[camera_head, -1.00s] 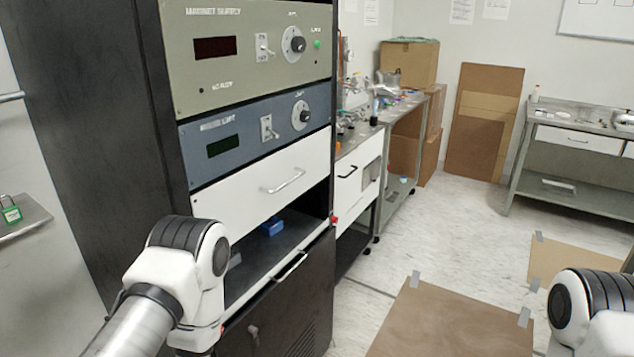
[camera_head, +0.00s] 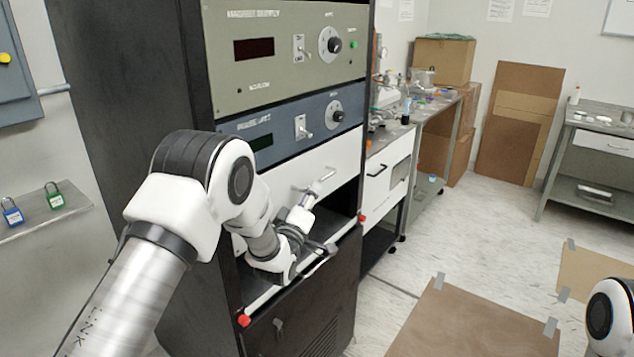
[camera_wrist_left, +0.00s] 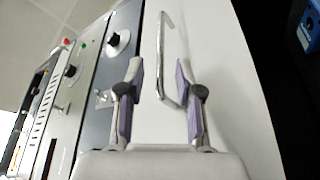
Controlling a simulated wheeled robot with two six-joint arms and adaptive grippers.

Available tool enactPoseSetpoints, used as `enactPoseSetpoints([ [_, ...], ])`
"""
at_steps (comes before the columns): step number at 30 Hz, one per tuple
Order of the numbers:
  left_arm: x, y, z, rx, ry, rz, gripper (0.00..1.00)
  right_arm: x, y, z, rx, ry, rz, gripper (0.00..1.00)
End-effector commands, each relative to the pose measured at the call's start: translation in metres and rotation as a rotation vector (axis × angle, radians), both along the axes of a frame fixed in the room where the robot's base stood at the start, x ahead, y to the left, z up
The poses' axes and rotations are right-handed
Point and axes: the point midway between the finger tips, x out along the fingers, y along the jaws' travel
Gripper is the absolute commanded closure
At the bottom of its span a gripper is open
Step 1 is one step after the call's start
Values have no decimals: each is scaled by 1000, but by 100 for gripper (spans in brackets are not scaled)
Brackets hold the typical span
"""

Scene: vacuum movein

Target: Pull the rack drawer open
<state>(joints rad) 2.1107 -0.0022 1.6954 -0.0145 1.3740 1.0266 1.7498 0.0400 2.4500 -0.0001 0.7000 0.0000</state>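The rack drawer has a white front (camera_head: 282,172) below the blue panel in the head view, and looks flush with the rack. Its metal bar handle (camera_head: 325,180) is partly covered by my left gripper (camera_head: 311,194), which reaches up to it from below. In the left wrist view the drawer front (camera_wrist_left: 215,60) fills the middle. The handle (camera_wrist_left: 162,45) runs between the two spread fingers of my left gripper (camera_wrist_left: 159,72), with a gap on both sides. The gripper is open. My right gripper is out of view; only part of my right arm shows.
The rack's grey-green panel (camera_head: 285,50) and blue panel (camera_head: 282,125) with knobs sit above the drawer. An open dark bay lies below it. A side bench (camera_head: 388,172) stands right of the rack. A shelf with padlocks (camera_head: 45,215) is at left.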

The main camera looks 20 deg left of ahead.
Motion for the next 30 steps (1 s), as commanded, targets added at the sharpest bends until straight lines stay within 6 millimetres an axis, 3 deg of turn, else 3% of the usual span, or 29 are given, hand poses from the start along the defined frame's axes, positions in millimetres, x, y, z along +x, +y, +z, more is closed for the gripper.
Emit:
enactPoseSetpoints([
  [7, 42, -1, 11, 1, 1, 0, 65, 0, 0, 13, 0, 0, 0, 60],
  [16, 49, -1, 9, 1, 4, 1, 65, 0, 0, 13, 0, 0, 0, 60],
  [17, 49, -1, 9, 1, 4, 1, 72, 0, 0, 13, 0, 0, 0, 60],
  [19, 49, -1, 9, 1, 4, 1, 97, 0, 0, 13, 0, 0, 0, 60],
  [20, 49, -1, 9, 1, 4, 1, 100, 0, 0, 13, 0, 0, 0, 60],
  [30, 49, -1, 9, 1, 4, 1, 100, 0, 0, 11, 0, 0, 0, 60],
])
